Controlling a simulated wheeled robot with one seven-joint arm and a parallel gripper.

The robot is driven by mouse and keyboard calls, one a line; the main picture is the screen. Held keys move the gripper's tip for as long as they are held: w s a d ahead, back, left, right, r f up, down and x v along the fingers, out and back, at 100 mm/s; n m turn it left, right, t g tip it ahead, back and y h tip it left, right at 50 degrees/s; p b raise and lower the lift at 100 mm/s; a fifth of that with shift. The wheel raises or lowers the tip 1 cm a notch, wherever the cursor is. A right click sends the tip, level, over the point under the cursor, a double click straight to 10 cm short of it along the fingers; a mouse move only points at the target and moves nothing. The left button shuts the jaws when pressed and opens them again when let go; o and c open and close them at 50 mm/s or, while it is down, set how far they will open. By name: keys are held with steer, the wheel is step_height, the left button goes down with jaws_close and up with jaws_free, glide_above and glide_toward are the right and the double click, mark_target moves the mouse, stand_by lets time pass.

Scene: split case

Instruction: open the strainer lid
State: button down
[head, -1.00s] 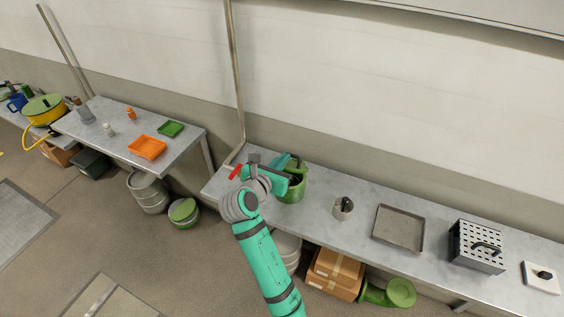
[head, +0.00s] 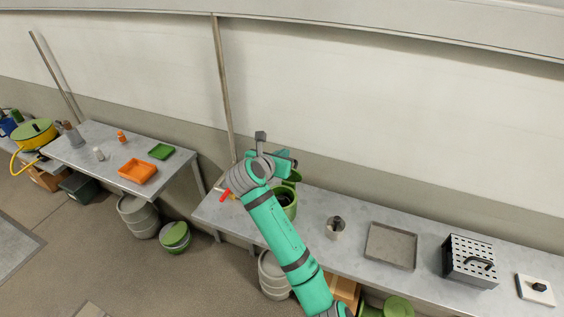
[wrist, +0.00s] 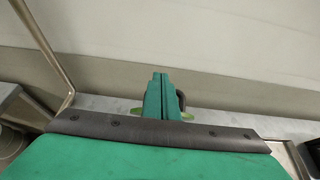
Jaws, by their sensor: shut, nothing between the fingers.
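A green round pot-like body (head: 286,210), which looks like the strainer, stands on the grey bench, partly behind my arm. Its top shows a dark interior, and a green part (head: 294,176) stands up at its back edge, seemingly the raised lid. My gripper (head: 292,160) is above and at the back of this body, its fingers partly hidden by my wrist. In the wrist view my gripper's fingers (wrist: 160,80) are together with nothing between them. A dark loop (wrist: 181,100) and bits of green show just behind them; I cannot tell whether they touch.
On the bench to the right are a small metal cup (head: 335,228), a shallow grey tray (head: 390,246), a perforated metal box (head: 470,262) and a white block (head: 536,289). A red handle (head: 225,195) is left of my wrist. The wall is close behind the bench.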

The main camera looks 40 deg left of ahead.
steer(key=shift+w+a, duration=0.3)
steer(key=shift+w, duration=0.6)
steer(key=shift+w, duration=0.1)
steer(key=shift+r, duration=0.15)
stand_by(1.1)
